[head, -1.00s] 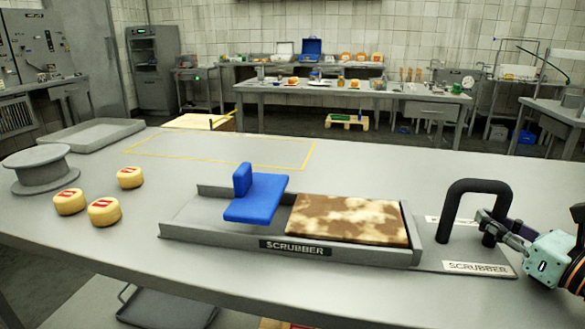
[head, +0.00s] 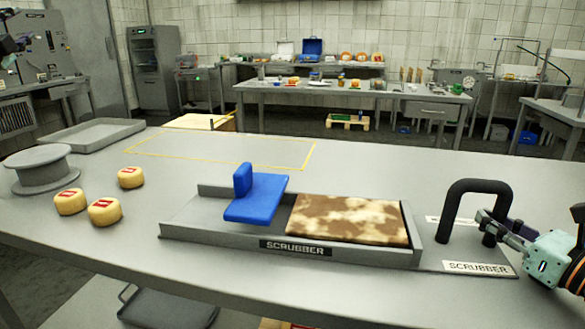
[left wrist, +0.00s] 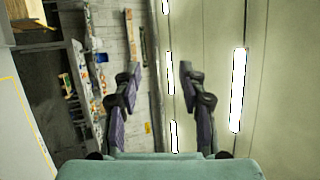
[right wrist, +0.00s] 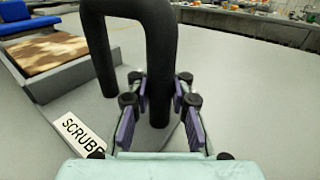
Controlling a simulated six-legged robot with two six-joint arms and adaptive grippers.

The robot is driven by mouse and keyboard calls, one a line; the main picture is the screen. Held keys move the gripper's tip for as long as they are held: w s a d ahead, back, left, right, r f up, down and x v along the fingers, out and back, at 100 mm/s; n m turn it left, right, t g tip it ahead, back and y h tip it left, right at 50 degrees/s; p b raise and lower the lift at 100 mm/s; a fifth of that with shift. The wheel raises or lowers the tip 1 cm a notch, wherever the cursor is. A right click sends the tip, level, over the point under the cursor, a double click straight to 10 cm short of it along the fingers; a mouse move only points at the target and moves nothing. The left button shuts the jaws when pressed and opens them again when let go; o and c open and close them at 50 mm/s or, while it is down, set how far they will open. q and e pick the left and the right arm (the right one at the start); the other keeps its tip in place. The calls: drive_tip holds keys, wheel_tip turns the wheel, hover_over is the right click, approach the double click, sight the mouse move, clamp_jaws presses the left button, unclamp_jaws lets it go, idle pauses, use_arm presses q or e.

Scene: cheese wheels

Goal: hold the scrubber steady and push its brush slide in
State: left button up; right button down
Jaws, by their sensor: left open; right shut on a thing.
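The scrubber (head: 340,252) is a grey, low-walled tray with a label on its front, lying on the table. Its blue brush slide (head: 257,205), with an upright tab, sits over the left part, beside a brown-and-cream mottled slab (head: 347,219). A black arched handle (head: 480,184) stands at the scrubber's right end. My right gripper (head: 487,222) is shut on a post of this handle; the right wrist view shows the fingers (right wrist: 160,88) either side of it. My left gripper (left wrist: 158,75) is open and empty, facing wall and ceiling lights; part of it shows at the head view's upper left edge (head: 10,46).
Several yellow cheese wheels (head: 105,211) with red labels lie left of the scrubber. A round grey stand (head: 42,176) and a shallow grey tray (head: 90,135) are further left. A yellow outline (head: 222,160) marks clear table behind the scrubber.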

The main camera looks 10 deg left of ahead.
use_arm(q)
drive_tip(key=w+d+n+g+h, duration=0.2)
drive_tip(key=w+d+n+g, duration=0.3)
drive_tip(key=w+d, duration=0.45)
drive_tip(key=n+g+h, duration=0.7)
drive_tip(key=n+g, duration=0.1)
drive_tip(key=g, duration=0.7)
approach(243, 167)
wheel_tip(243, 167, down, 11)
drive_tip(key=shift+w+r, duration=0.1)
drive_tip(key=shift+r, duration=0.1)
drive_tip(key=shift+c, duration=0.2)
clamp_jaws()
